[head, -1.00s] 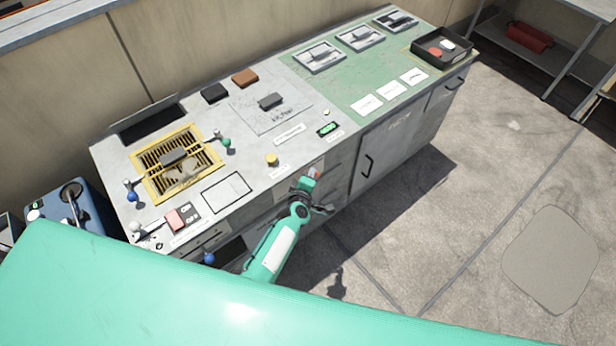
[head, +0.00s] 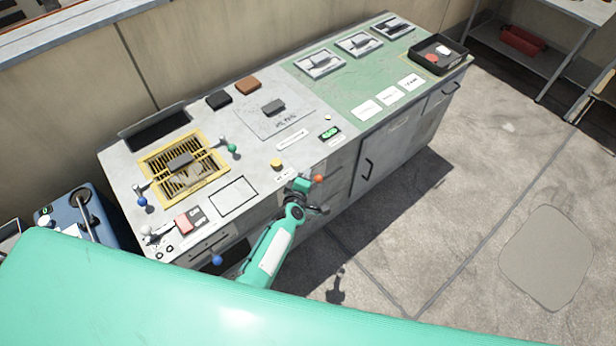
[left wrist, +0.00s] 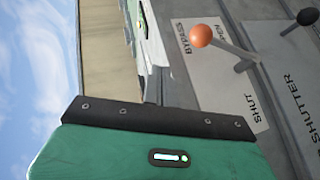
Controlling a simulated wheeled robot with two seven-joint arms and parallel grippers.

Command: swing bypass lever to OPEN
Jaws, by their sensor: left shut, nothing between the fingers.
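The bypass lever (left wrist: 228,50) has an orange ball on a grey rod and stands out from a pale plate marked BYPASS, OPEN and SHUT in the left wrist view. The ball is nearer the OPEN word in that picture, but the slanted view leaves its setting unclear. In the head view the orange ball (head: 318,179) shows at the cabinet's front. My left gripper (head: 301,186) is shut and empty just left of the ball, with a small gap apparent. Its teal housing fills the bottom of the left wrist view; the fingertips are hidden. My right gripper is out of view.
A black-knobbed lever (left wrist: 308,17) beside the SHUTTER label is close to the bypass lever. The grey cabinet (head: 255,135) carries a yellow-framed grille (head: 184,170), knobs and a black tray (head: 438,55). Open floor (head: 440,230) lies to the right.

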